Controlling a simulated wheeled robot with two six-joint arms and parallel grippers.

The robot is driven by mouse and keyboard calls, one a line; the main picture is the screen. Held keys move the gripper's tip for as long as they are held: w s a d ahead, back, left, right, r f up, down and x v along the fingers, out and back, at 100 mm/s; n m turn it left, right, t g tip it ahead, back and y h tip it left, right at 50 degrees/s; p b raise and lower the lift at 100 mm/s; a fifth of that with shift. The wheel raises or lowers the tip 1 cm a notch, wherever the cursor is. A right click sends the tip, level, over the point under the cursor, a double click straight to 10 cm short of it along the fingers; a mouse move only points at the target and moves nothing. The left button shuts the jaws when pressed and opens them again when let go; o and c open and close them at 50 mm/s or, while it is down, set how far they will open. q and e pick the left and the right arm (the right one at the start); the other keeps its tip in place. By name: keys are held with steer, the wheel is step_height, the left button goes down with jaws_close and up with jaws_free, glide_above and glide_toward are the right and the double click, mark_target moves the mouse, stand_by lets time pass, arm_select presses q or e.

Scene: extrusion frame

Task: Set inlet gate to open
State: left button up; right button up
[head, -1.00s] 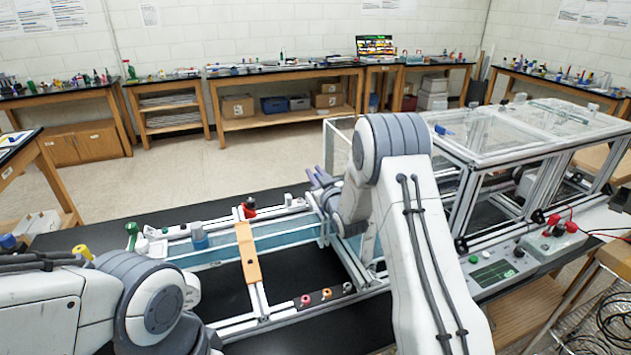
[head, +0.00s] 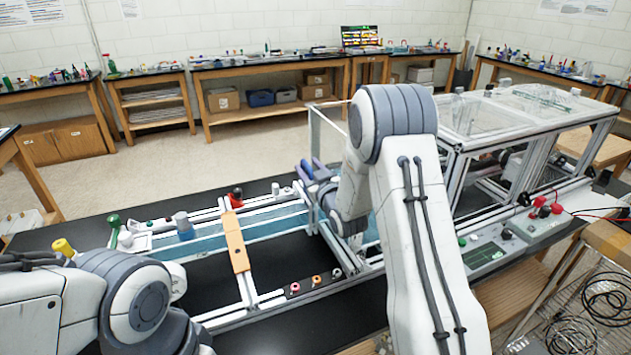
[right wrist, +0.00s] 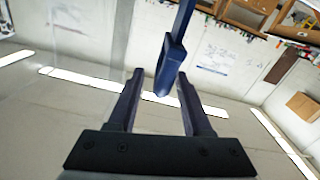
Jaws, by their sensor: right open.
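My right gripper (head: 312,174) is at the far side of the water channel (head: 270,229), with its wrist and arm in front of part of the frame. Its jaws are open. A dark blue handle (head: 307,168) shows at its fingers. In the right wrist view the same handle (right wrist: 171,66) hangs down from the top, its lower end between the two open fingers (right wrist: 160,90), with a gap on each side. No label shows which part is the inlet gate, and whatever the handle joins is hidden. My left arm is at the lower left; its gripper is out of view.
An orange bar (head: 236,242) crosses the channel. A grey-blue cylinder (head: 184,226) and a red knob (head: 236,194) stand left of my gripper. A clear-topped enclosure (head: 530,112) and a control panel (head: 484,254) are at the right.

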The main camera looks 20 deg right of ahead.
steer(key=s+b, duration=0.1)
steer(key=s, duration=0.4)
steer(key=shift+s+d+b, duration=0.1)
steer(key=shift+s+b, duration=0.15)
steer(key=shift+b, duration=0.05)
steer(key=s+a+f+m+g, duration=0.1)
steer(key=s+a+f+g, duration=0.15)
steer(key=s+g, duration=0.4)
steer(key=s+a+f+m+g, duration=0.15)
steer(key=s+f+g, duration=0.25)
steer(key=s, duration=0.6)
steer(key=s+a+f+g, duration=0.3)
steer(key=s+f+g, duration=0.15)
steer(key=s, duration=0.45)
steer(key=s+a+r+n+g, duration=0.1)
steer(key=s+a+r+n, duration=0.2)
steer(key=s+a, duration=0.4)
steer(key=s+a+r+n+g, duration=0.2)
steer(key=s+a+r+n, duration=0.1)
steer(key=s+a, duration=0.3)
steer(key=shift+s+a+r+n, duration=0.2)
steer(key=shift+s+a+n, duration=0.15)
steer(key=shift+n, duration=0.3)
